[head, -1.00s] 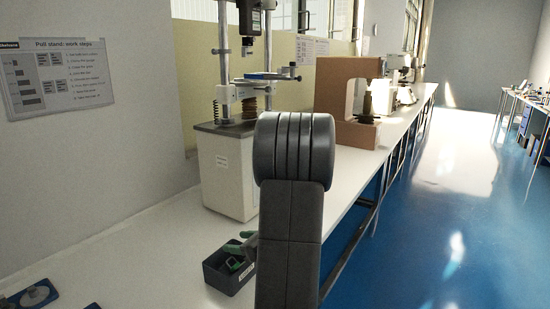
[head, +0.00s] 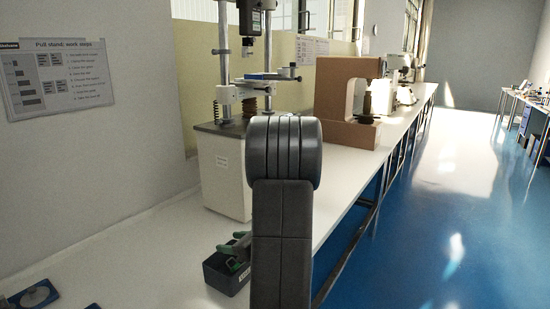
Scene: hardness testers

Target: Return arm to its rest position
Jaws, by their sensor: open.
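My own dark grey arm (head: 283,210) rises through the middle of the head view, with its rounded joint (head: 284,152) on top. My gripper does not show; no fingertips are visible in this view. The arm hides part of the white bench and the right side of the dark bin. Nothing held can be seen.
A column test stand on a white base (head: 222,175) stands behind the arm, with a brown C-shaped tester (head: 333,100) farther right. A dark bin (head: 222,278) with green-and-grey items is at the arm's left. Blue floor (head: 440,240) is clear at right.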

